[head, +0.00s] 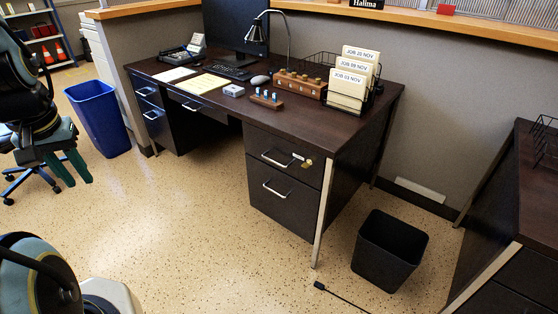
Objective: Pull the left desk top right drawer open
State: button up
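The left desk (215,115) is dark wood with metal legs and stands in the middle of the head view. Its top right drawer (262,151) is shut, flush with the front. The drawer has a silver bar handle (276,161), and a key with a yellowish tag (306,163) hangs at its right end. A second drawer with a similar handle (277,190) is below, also shut. My gripper (78,181) is at the far left, well away from the desk. Its two green fingers point downward, look apart, and hold nothing.
A blue bin (98,118) stands behind my gripper, left of the desk. A black bin (390,250) stands right of the desk, with a cable (340,296) on the floor nearby. Another desk (530,190) is at the right edge. The floor before the drawers is clear.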

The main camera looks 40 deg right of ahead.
aim_at(272, 160)
jog(key=w+d+f+m+t+h+b, duration=0.55)
jog(key=w+d+f+m+b, duration=1.15)
jog(key=d, duration=0.5)
jog(key=s+d+f+m+g+h+b, duration=0.25)
jog(key=d+f+m+h+b, duration=0.35)
jog(key=d, duration=0.5)
jog(key=s+d+f+m+g+h+b, duration=0.3)
jog(key=d+f+m, duration=0.35)
jog(key=d, duration=0.55)
jog(key=shift+m+t, duration=0.35)
jog(key=shift+t, duration=0.35)
jog(key=x, duration=0.3)
jog(key=b+x, duration=0.1)
jog(key=x, duration=0.2)
jog(key=r+b+x, duration=0.1)
jog(key=x, duration=0.2)
jog(key=shift+s+d, duration=0.25)
jog(key=shift+d, duration=0.35)
jog(key=shift+c, duration=0.3)
grip_shut()
jog(key=shift+f, duration=0.1)
